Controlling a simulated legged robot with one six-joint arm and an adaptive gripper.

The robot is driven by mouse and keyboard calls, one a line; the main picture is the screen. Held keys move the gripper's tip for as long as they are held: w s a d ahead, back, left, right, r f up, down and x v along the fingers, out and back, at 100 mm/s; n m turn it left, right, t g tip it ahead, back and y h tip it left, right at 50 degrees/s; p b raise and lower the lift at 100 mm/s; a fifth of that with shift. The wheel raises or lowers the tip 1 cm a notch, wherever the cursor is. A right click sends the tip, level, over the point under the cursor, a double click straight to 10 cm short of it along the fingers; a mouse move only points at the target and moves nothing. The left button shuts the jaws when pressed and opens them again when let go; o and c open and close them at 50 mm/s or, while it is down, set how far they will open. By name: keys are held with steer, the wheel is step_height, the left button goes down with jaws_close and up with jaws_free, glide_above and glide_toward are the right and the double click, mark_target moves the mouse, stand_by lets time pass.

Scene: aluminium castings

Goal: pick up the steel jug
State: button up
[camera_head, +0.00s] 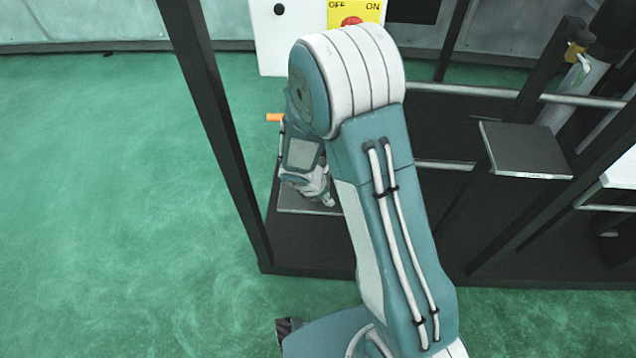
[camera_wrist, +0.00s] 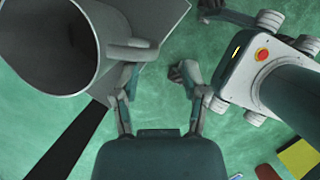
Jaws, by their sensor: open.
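The steel jug (camera_wrist: 38,45) is large and grey in the upper left of the wrist view, its round open mouth facing the camera. Its handle (camera_wrist: 130,50) points right, toward my gripper (camera_wrist: 158,78). The gripper is open, with nothing between its fingers. The left finger overlaps the handle's end in the picture; I cannot tell whether they touch. In the head view my gripper (camera_head: 318,188) is partly visible beside my arm, over a grey plate (camera_head: 300,207). I cannot make out the jug there; my arm covers much of that area.
A dark frame with an upright post (camera_head: 225,130) and rails stands around the plate. A small dark shelf (camera_head: 525,150) is to the right. A white panel with a yellow and red switch (camera_head: 353,14) is behind. Open green floor (camera_head: 110,200) lies left.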

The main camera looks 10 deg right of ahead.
mark_target(326, 203)
steer(key=x, duration=0.4)
steer(key=shift+w+a+f, duration=0.2)
steer(key=shift+w, duration=0.15)
steer(key=shift+d+f, duration=0.2)
steer(key=shift+d, duration=0.05)
steer(key=shift+a, duration=0.1)
jaws_close()
